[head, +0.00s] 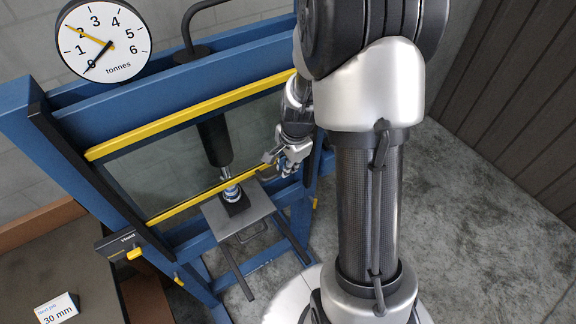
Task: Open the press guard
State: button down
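The blue press frame (45,150) stands at the left. Its guard is a clear panel (165,160) with a yellow upper bar (190,117) and a yellow lower bar (190,204). The panel hangs across the front of the press opening, so the guard looks down. Behind it are the dark ram (215,141) and a small shiny part on a dark block (235,205) under the ram. My gripper (275,160) is at the right end of the lower bar, close to it. I cannot tell whether it touches the bar, and its fingers are too small to read.
A dial gauge (103,42) marked in tonnes sits on top of the press. A grey plate (258,213) extends in front of the ram. A "30 mm" card (57,309) stands on the bench at lower left. Open concrete floor (480,235) lies at right.

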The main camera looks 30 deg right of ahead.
jog(key=shift+r, duration=0.25)
jog(key=c, duration=1.7)
grip_release()
jog(key=shift+o, duration=0.2)
notch_tip(320, 180, up, 12)
jog(key=s, duration=0.2)
jog(key=shift+s, duration=0.15)
jog(key=shift+f, duration=0.1)
